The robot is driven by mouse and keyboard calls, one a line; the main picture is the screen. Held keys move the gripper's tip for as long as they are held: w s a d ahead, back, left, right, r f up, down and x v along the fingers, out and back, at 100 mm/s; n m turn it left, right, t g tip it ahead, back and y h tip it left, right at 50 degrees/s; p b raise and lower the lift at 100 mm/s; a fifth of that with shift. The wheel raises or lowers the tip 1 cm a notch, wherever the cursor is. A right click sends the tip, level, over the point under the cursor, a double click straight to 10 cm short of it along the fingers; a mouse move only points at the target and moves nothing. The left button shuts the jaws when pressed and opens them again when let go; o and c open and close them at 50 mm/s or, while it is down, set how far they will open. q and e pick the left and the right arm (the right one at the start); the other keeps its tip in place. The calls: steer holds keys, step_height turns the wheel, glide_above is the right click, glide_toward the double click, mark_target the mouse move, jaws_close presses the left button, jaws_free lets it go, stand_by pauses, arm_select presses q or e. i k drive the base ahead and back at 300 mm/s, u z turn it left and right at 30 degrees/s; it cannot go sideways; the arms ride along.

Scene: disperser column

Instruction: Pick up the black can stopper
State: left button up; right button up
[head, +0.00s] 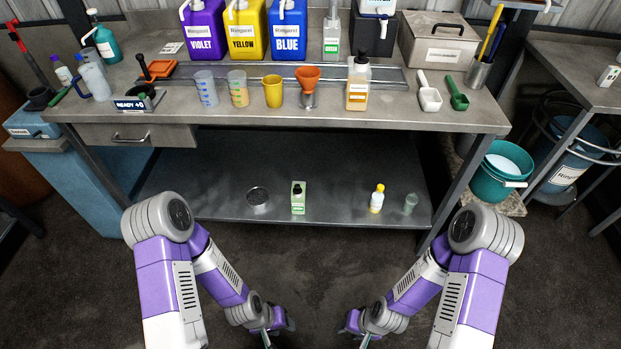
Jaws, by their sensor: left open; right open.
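I cannot clearly pick out a black can stopper. Three large cans stand at the back: violet (204,32), yellow (246,32) and blue (287,34). My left gripper (267,338) and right gripper (364,338) are open, low in front of the bench, partly cut off by the bottom edge. Both are apart from all these items.
The bench (400,118) holds measuring cups, an orange funnel (308,82), a pump bottle (358,84) and scoops. The lower shelf (230,165) carries a round tin (258,198) and a yellow-capped bottle (377,200). A teal bucket (497,178) stands at right. The floor ahead is clear.

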mark_target(362, 60)
steer(key=k, duration=1.1)
steer(key=u, duration=0.75)
steer(key=i, duration=0.95)
steer(key=z, duration=0.75)
steer(key=i, duration=0.4)
steer(key=z, duration=0.75)
steer(key=i, duration=0.45)
steer(key=z, duration=0.15)
